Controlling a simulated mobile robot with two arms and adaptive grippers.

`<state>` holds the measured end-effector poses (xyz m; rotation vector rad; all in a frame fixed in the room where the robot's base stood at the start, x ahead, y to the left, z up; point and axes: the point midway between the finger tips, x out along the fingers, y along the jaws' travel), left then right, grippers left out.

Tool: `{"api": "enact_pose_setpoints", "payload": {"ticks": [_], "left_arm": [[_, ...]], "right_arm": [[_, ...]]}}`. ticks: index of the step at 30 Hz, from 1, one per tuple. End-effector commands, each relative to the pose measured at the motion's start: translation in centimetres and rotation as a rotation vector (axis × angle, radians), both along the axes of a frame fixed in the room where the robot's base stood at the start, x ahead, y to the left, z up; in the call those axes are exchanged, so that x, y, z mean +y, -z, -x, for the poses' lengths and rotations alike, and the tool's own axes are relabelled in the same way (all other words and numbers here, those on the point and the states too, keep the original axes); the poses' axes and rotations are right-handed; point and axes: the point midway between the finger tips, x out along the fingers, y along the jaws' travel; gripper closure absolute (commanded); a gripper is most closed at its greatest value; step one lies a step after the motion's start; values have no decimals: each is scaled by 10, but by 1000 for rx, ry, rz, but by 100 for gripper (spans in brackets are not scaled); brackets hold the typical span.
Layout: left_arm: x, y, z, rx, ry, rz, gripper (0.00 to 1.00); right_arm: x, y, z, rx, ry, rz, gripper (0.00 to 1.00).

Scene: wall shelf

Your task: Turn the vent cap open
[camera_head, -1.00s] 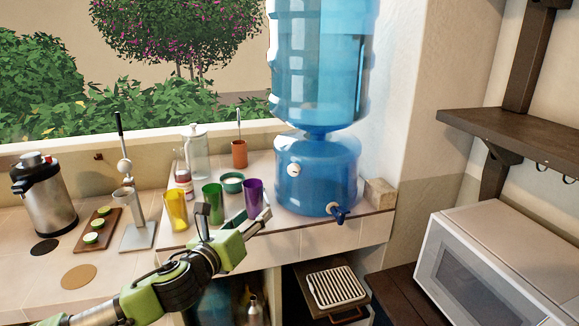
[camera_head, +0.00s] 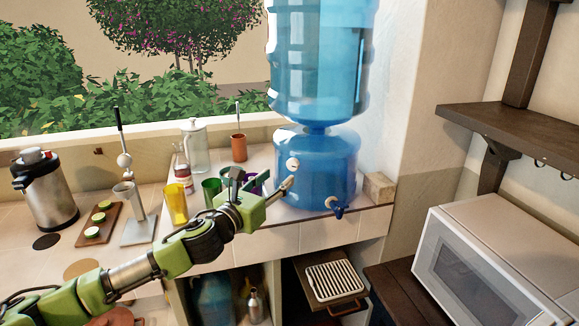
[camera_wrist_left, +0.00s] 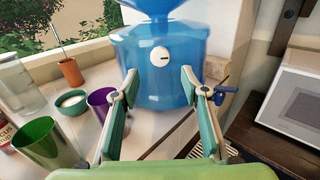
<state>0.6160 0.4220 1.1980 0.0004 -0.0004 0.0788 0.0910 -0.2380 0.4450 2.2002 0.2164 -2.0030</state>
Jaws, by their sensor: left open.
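The vent cap (camera_head: 293,164) is a small round white cap on the front of the blue water dispenser base (camera_head: 318,180). In the left wrist view the vent cap (camera_wrist_left: 160,57) shows a short dark slot lying about level. My left gripper (camera_head: 265,180) is open and empty, just in front of the dispenser and a little below and left of the cap. In the left wrist view its two fingers (camera_wrist_left: 162,88) stand apart below the cap, which is beyond them and not touched. My right gripper is not in view.
A blue tap (camera_head: 336,206) sticks out low on the dispenser's front. Yellow (camera_head: 175,203), green (camera_wrist_left: 45,144) and purple (camera_wrist_left: 102,104) cups stand left of the dispenser. A white microwave (camera_head: 490,262) is at the right.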

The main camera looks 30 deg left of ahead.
Motion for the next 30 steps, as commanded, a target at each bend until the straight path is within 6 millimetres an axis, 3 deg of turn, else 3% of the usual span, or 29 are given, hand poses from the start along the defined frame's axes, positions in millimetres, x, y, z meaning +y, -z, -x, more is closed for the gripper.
{"api": "enact_pose_setpoints", "payload": {"ticks": [18, 30], "left_arm": [[6, -2, -71, 0, -2, 3, 59], [6, 1, -78, 1, 0, 0, 59]], "right_arm": [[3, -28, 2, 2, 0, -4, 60], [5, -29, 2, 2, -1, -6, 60]]}}
